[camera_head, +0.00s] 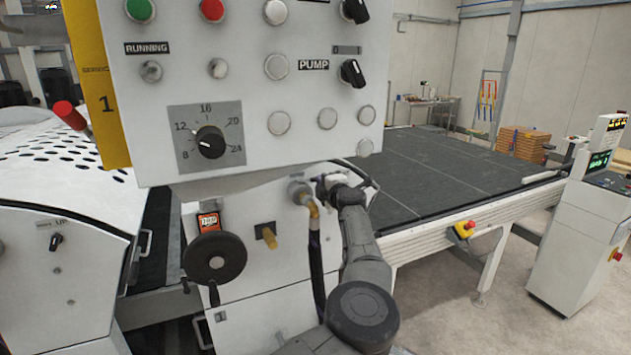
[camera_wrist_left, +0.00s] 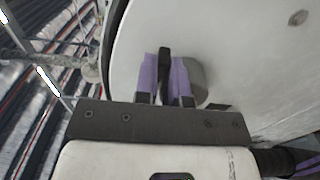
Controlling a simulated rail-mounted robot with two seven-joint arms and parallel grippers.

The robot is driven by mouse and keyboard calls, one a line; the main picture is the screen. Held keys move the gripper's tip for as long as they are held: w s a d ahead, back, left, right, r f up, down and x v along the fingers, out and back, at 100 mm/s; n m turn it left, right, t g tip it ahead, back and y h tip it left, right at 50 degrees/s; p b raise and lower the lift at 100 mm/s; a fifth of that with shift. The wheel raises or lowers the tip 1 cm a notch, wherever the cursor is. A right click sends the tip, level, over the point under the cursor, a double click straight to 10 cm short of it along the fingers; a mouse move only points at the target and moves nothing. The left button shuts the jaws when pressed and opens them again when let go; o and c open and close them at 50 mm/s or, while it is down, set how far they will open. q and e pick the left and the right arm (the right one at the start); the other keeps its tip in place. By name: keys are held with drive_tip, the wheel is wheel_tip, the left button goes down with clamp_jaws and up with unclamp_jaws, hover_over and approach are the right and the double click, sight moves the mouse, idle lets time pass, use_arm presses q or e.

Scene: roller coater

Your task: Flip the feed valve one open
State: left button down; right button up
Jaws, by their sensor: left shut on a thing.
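In the left wrist view my left gripper (camera_wrist_left: 166,78) has its two purple-padded fingers shut on a thin black handle (camera_wrist_left: 165,62), which I take to be the feed valve handle. A grey rounded body (camera_wrist_left: 198,82) sits right behind the right finger, against a white machine face. In the head view my dark left arm rises from the bottom, and its hand end (camera_head: 328,188) is close beside a grey fitting with a brass elbow (camera_head: 309,204) and a hanging black hose. The fingers and handle cannot be made out there. My right gripper is out of view.
A white control panel (camera_head: 240,75) with knobs and buttons hangs just above the hand. A black handwheel (camera_head: 214,258) and a brass fitting (camera_head: 267,236) are to the left on the machine face. A dark conveyor bed (camera_head: 430,170) extends to the right.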

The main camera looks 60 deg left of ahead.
use_arm(q)
drive_tip(key=c, duration=1.2)
unclamp_jaws()
drive_tip(key=s+d+b, duration=0.1)
drive_tip(key=s+d, duration=0.1)
drive_tip(key=d, duration=1.1)
drive_tip(key=shift+s+d, duration=0.25)
drive_tip(key=shift+s, duration=0.1)
drive_tip(key=shift+o, duration=0.3)
